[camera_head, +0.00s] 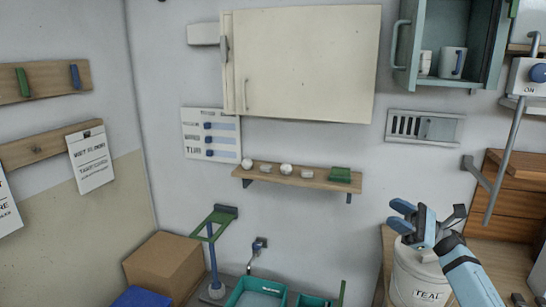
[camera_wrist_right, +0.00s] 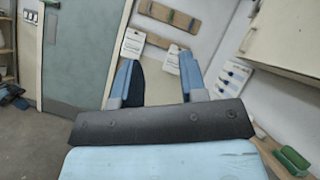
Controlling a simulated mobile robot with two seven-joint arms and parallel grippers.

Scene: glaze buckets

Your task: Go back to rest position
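My right gripper (camera_head: 404,215) is raised at the right of the head view, in front of a white bucket (camera_head: 408,285) labelled TEAL. In the head view it hides part of the bucket's top. In the right wrist view the two blue fingers of the gripper (camera_wrist_right: 158,78) stand apart with nothing between them. The gripper is open and empty. My left gripper is in neither view.
A wooden shelf (camera_head: 268,178) with small pale pieces and a green block is on the back wall under a closed white cabinet (camera_head: 300,65). A teal basin (camera_head: 232,300), a cardboard box (camera_head: 163,262) and a wooden drawer unit (camera_head: 520,205) stand below.

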